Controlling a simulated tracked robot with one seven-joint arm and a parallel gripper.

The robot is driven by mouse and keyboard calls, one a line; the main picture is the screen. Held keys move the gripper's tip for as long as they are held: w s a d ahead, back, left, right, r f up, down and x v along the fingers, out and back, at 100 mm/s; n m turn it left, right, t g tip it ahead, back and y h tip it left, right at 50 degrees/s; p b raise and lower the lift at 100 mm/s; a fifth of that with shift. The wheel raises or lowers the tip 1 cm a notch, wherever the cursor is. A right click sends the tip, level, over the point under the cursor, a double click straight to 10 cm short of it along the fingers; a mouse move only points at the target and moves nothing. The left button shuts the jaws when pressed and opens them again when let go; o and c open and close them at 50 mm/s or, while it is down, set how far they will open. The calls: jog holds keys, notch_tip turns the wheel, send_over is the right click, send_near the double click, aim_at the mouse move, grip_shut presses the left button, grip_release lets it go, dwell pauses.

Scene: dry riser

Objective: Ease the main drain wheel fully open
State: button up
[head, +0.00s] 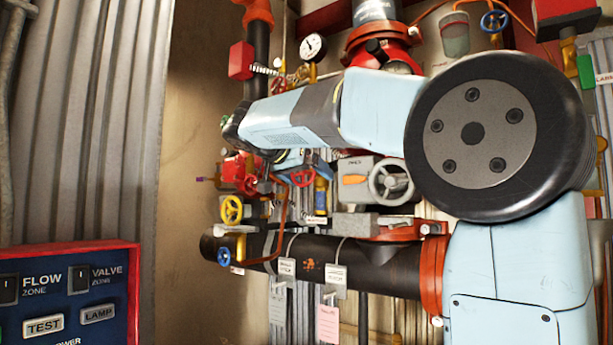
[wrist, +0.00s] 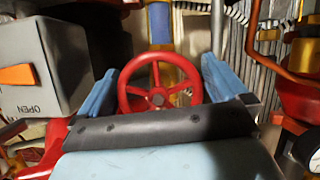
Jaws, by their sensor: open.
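A red spoked handwheel (wrist: 160,88) faces me in the middle of the wrist view. In the head view a red wheel (head: 303,178) shows just below the end of my arm. My gripper (wrist: 158,80) is open, with one blue finger at each side of the wheel. The wheel's rim lies between the fingers; I cannot tell whether either finger touches it. My dark gripper body hides the wheel's lowest part. In the head view my gripper (head: 300,160) is partly hidden by my arm. No label on this wheel is readable.
A grey box (wrist: 40,70) marked OPEN, with an orange pointer, stands close on the left in the wrist view. Red pipework (wrist: 285,95) is close on the right. In the head view a grey handwheel (head: 391,182), a yellow wheel (head: 231,210) and a black pipe (head: 375,268) crowd the area.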

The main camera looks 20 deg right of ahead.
jog(key=c, duration=0.8)
jog(key=shift+c, duration=0.2)
